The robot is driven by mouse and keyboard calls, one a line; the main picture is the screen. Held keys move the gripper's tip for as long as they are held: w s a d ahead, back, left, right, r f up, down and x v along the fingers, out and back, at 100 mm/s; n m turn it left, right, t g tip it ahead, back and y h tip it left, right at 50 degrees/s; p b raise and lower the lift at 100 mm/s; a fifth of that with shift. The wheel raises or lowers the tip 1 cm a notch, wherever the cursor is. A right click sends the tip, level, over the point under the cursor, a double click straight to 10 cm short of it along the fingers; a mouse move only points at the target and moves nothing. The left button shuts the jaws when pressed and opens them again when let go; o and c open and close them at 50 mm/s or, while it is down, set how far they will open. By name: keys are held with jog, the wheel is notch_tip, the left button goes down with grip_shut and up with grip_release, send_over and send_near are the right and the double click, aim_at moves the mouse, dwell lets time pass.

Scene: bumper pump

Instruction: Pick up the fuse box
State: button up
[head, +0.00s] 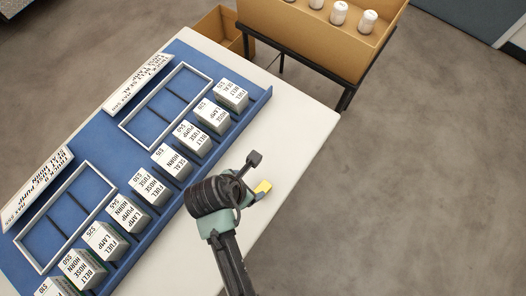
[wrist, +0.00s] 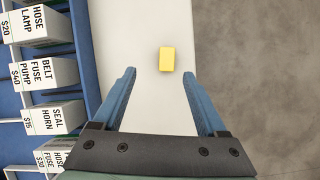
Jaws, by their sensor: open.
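A small plain yellow block (wrist: 167,59) lies on the white tabletop (wrist: 140,20), ahead of and between my fingertips in the wrist view. In the head view the yellow block (head: 263,186) shows beside my gripper (head: 257,174). My gripper is open and empty, over the table's right part; the wrist view shows its two blue fingers apart (wrist: 159,75). No label shows on the yellow block. Several white boxes carry lists of words, some with FUSE, such as one (head: 150,186) left of my gripper and another (wrist: 42,73) in the wrist view. Which one is the fuse box, I cannot tell.
The labelled boxes stand in a row on a blue board (head: 190,60) with two white-framed grids (head: 65,171) and white sign boards (head: 137,82). A brown bin (head: 300,35) holding white jars stands beyond the table. Grey floor is open on the right.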

notch_tip(320, 180, down, 2)
jog(key=s, duration=0.2)
send_over(263, 188)
jog(key=s+a, duration=0.1)
jog(key=s, duration=0.1)
jog(key=shift+n, duration=0.3)
notch_tip(263, 188, down, 5)
jog(key=shift+w+f+b, duration=0.1)
jog(key=shift+b, duration=0.2)
jog(key=shift+a+x, duration=0.2)
jog(key=shift+x, duration=2.8)
grip_shut()
